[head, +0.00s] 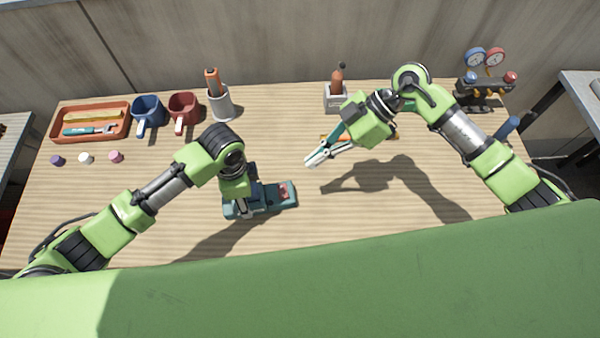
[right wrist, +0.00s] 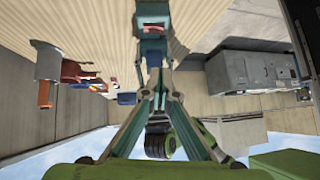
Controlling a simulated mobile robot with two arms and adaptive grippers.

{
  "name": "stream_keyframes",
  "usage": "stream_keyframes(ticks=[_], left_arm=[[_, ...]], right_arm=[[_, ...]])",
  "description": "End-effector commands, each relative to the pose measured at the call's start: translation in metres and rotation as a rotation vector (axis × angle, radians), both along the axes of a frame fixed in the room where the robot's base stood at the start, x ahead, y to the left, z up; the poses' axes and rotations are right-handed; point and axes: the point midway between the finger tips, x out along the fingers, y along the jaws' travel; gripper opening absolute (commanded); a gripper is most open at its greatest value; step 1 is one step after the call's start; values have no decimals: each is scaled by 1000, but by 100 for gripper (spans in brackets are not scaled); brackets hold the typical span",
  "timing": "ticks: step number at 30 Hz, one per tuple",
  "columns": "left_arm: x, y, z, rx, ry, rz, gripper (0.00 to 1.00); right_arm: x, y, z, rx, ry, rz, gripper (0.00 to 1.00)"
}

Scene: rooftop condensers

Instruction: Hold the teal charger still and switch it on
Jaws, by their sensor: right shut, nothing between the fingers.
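The teal charger (head: 272,202) lies on the table in front of me, with a reddish switch part (head: 285,190) toward its right end. My left gripper (head: 246,207) comes down over the charger's left part, its fingers at the charger's sides and closed on it; the far finger is mostly hidden. My right gripper (head: 309,163) is shut and empty, above the table, up and right of the charger and apart from it. In the right wrist view its fingertips (right wrist: 156,70) point toward the charger (right wrist: 152,48).
Along the back stand an orange tray (head: 58,126) with tools, a blue mug (head: 147,108), a red mug (head: 183,106), a grey cup (head: 222,105), a pale holder (head: 333,97) and a gauge set (head: 484,92). Small caps (head: 86,158) lie left. The front right table is clear.

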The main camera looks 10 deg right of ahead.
Motion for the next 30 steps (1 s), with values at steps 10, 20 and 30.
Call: stream_keyframes(ticks=[10, 20, 30], left_arm=[[0, 0, 0, -1, 1, 0, 11], [0, 0, 0, 0, 1, 0, 11], [0, 0, 0, 0, 1, 0, 11]], right_arm=[[-11, 49, -47, 4, 3, 4, 0], [-17, 66, -94, 1, 4, 1, 0], [-18, 65, -105, 0, -1, 1, 0]])
